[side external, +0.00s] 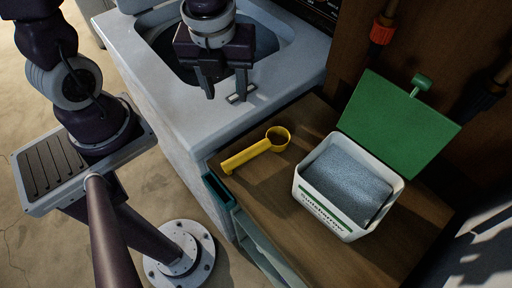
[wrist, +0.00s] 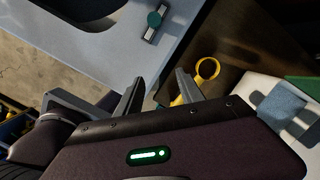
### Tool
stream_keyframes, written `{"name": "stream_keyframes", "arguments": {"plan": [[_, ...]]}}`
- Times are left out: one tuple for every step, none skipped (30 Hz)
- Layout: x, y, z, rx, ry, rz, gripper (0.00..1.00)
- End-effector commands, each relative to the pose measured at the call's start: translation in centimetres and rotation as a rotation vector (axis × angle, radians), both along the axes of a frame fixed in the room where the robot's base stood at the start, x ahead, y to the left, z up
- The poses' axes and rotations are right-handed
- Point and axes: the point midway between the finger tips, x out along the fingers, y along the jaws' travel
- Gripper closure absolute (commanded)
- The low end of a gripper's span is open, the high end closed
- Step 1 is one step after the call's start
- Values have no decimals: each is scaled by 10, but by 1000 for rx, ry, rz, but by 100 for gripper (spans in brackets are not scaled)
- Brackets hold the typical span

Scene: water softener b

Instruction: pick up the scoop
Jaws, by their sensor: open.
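The yellow scoop (side external: 257,150) lies on the wooden top of a low cabinet, its round cup to the right and its handle pointing left toward the edge. In the wrist view the scoop (wrist: 207,70) shows just beyond the right finger, which hides part of its handle. My gripper (side external: 226,88) is open and empty. In the side view it hangs above the white softener unit, behind and left of the scoop and apart from it. The wrist view shows both fingers of my gripper (wrist: 158,90) spread with nothing between them.
A white box (side external: 326,222) of grey-blue granules stands open right of the scoop, its green lid (side external: 399,118) raised. The white softener unit (side external: 175,110) with its dark opening stands behind the wooden top (side external: 290,230). A small latch (side external: 241,93) sits on the unit's rim.

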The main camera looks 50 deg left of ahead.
Motion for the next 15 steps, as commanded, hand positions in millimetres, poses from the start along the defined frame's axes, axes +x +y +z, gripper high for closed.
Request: {"name": "stream_keyframes", "arguments": {"plan": [[0, -18, -12, -49, 56, -237, 55], [-1, -29, -17, -80, 72, -377, 55], [-2, -41, -21, -120, 82, -533, 55], [-2, -49, -22, -149, 82, -628, 55], [-3, -56, -23, -172, 79, -705, 55], [-3, -63, -24, -196, 75, -784, 55], [-4, -66, -25, -208, 71, -825, 55], [-4, -69, -28, -216, 68, -853, 55], [-5, -72, -32, -222, 67, -875, 55], [-5, -73, -36, -223, 66, -881, 55], [-5, -73, -39, -222, 65, -882, 55], [-5, -74, -42, -221, 65, -880, 55], [-5, -74, -45, -220, 66, -880, 55], [-5, -74, -48, -220, 67, -879, 55], [-6, -75, -55, -220, 68, -880, 55]]}}
